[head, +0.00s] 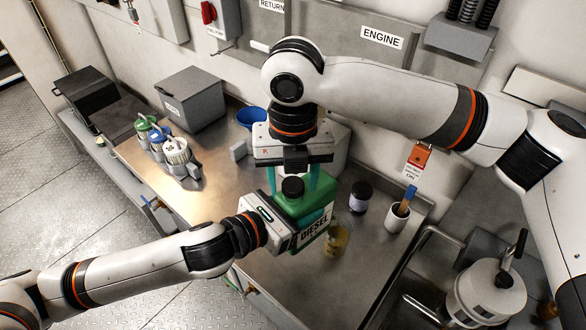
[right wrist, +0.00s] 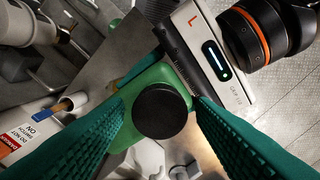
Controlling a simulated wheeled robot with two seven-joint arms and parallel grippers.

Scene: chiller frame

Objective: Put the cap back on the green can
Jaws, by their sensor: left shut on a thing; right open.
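The green can (head: 295,207), marked DIESEL, stands on the metal bench in the head view. The black cap (head: 292,187) shows as a dark disc at the can's top; in the right wrist view the cap (right wrist: 160,110) lies over the can's green top (right wrist: 165,75). Whether it is seated on the can's mouth I cannot tell. My left gripper (head: 306,228) is shut on the can from the left. My right gripper (head: 291,178) points down from above, open, with its teal fingers on either side of the cap; no contact with it is clear.
A yellowish jar (head: 336,240), a dark-lidded jar (head: 360,196) and a white cup (head: 397,217) with a brush stand right of the can. Several small bottles (head: 176,152), a blue bowl (head: 250,116) and a grey box (head: 190,97) are at left. The front bench is clear.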

